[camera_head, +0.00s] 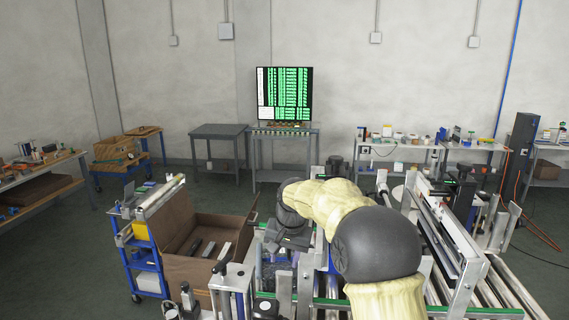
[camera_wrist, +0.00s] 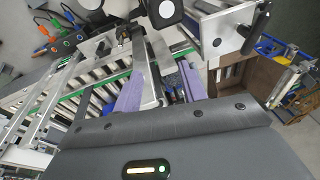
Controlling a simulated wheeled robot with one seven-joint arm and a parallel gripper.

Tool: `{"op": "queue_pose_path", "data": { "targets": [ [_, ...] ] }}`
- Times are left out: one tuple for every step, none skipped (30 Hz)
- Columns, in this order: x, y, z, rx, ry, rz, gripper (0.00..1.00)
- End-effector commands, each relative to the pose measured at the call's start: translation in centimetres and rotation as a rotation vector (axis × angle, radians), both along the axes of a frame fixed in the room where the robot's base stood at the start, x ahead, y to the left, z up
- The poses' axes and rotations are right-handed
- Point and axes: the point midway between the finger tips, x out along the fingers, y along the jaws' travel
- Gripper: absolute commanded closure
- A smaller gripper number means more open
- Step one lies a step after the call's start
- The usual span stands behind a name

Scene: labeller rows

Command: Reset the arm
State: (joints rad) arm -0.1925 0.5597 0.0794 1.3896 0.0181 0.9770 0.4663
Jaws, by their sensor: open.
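My gripper (camera_wrist: 161,67) shows in the wrist view with two purple fingers spread apart. Nothing is clearly held between them; a metal bar of the machine shows behind the gap. In the head view my arm, with cream sleeves and dark joints, reaches out over the labeller conveyor (camera_head: 330,303) and bends to the left. The gripper end is dark and points down over the machine, its fingertips mostly hidden there.
An open brown box (camera_head: 179,278) with several dark and light items stands left of the machine, by a blue cart (camera_head: 146,262). Metal frames (camera_head: 463,285) rise close on the right. A monitor (camera_head: 285,94) and tables stand along the back wall. Open floor lies at left.

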Motion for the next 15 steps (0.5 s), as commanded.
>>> {"op": "queue_pose_path", "data": {
  "targets": [
    [-1.1, -1.2, -1.1, -0.010, -0.003, 0.007, 0.59],
    [-1.7, -1.8, -1.6, -0.016, -0.006, 0.014, 0.59],
    [-2.6, -2.6, -2.2, -0.024, -0.009, 0.023, 0.59],
    [-3.3, -3.2, -2.6, -0.030, -0.012, 0.031, 0.59],
    [-4.0, -3.8, -3.1, -0.036, -0.014, 0.037, 0.59],
    [-4.9, -4.6, -3.7, -0.043, -0.018, 0.046, 0.59],
    [-5.7, -5.2, -4.2, -0.049, -0.019, 0.052, 0.59],
    [-6.5, -5.7, -4.7, -0.055, -0.020, 0.060, 0.59],
    [-7.5, -6.5, -5.3, -0.061, -0.025, 0.068, 0.59],
    [-8.4, -7.1, -5.8, -0.067, -0.026, 0.074, 0.59],
    [-9.2, -7.7, -6.4, -0.072, -0.026, 0.080, 0.59],
    [-10.4, -8.4, -7.0, -0.080, -0.030, 0.090, 0.59],
    [-11.3, -8.9, -7.5, -0.084, -0.032, 0.096, 0.59],
    [-12.2, -9.4, -8.1, -0.090, -0.032, 0.103, 0.59],
    [-13.5, -10.1, -8.8, -0.097, -0.035, 0.111, 0.59]
  ]
}}
